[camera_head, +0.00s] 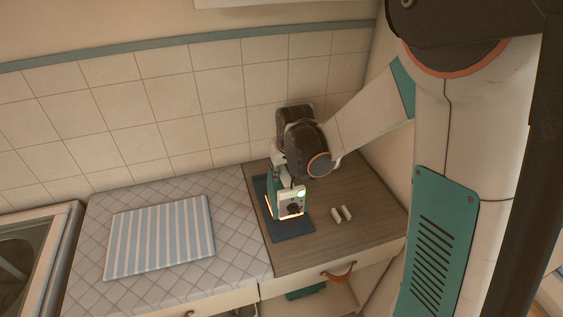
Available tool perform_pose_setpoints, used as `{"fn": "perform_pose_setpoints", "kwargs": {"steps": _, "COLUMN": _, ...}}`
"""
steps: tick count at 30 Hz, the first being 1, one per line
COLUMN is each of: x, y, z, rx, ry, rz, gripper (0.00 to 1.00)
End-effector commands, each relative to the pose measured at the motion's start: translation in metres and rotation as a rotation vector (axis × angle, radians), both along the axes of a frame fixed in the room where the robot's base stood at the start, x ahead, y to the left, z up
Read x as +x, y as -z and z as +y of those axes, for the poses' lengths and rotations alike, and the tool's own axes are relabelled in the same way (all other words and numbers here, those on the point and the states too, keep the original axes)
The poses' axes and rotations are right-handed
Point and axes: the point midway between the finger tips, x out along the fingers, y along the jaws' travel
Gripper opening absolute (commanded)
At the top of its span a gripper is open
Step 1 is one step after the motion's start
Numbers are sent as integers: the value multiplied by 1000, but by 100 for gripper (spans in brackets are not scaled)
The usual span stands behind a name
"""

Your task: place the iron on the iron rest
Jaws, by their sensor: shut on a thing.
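The iron (291,202) is a small white and teal body with a green light, a dark round dial and an orange glow along its lower edge. It is upright over the dark blue flat pad (292,228), which looks like the iron rest, on the wooden worktop. My gripper (284,177) is above the iron and shut on its upper part. My wrist and the iron hide most of the fingers. I cannot tell whether the iron's base touches the pad or hangs just above it.
Two small white sticks (341,214) lie on the worktop (367,222) right of the pad. A blue-striped cloth (160,238) lies on the checked surface (234,230) at left. A tiled wall (180,100) stands behind. A drawer with a leather pull (339,273) is below.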

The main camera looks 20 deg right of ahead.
Motion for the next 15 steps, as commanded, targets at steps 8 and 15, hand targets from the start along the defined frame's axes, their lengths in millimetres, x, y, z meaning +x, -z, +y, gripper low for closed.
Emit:
{"fn": "perform_pose_setpoints", "kwargs": {"steps": 8, "x": 0, "y": 18, "z": 0, "rx": 0, "ry": 0, "rz": -1, "gripper": 0}}
{"fn": "perform_pose_setpoints", "kwargs": {"steps": 15, "x": 1, "y": 40, "z": 0, "rx": 0, "ry": 0, "rz": -1, "gripper": 0}}
